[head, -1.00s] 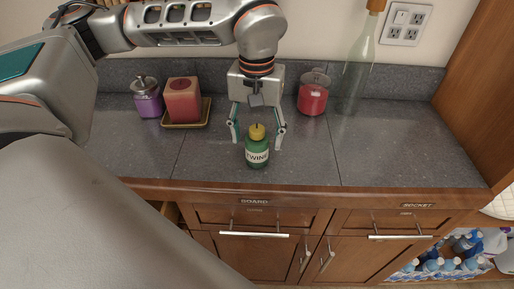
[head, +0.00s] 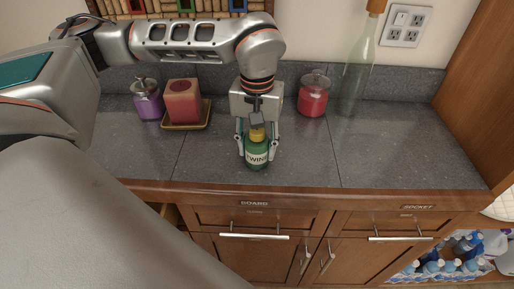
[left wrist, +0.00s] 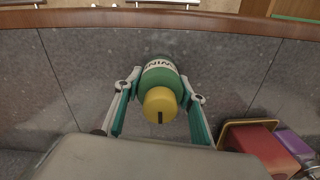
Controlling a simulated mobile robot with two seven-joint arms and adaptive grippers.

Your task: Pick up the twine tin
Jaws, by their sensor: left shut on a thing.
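The twine tin (head: 257,158) is a green bottle-shaped tin with a yellow top and a pale label reading "TWINE". It stands upright on the grey counter near its front edge. My left gripper (head: 257,150) reaches down from above, with one finger on each side of the tin, shut on it. In the left wrist view the tin (left wrist: 161,84) shows between the two fingers of my left gripper (left wrist: 160,98), its yellow cap toward the camera. My right gripper is not in view.
A purple jar (head: 147,100) and a red candle (head: 184,101) on a yellow-rimmed dish (head: 186,126) stand left of the tin. A red jar (head: 313,94) and a tall glass bottle (head: 357,75) stand behind right. The counter's right part is clear. Bottled water (head: 450,262) sits low at right.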

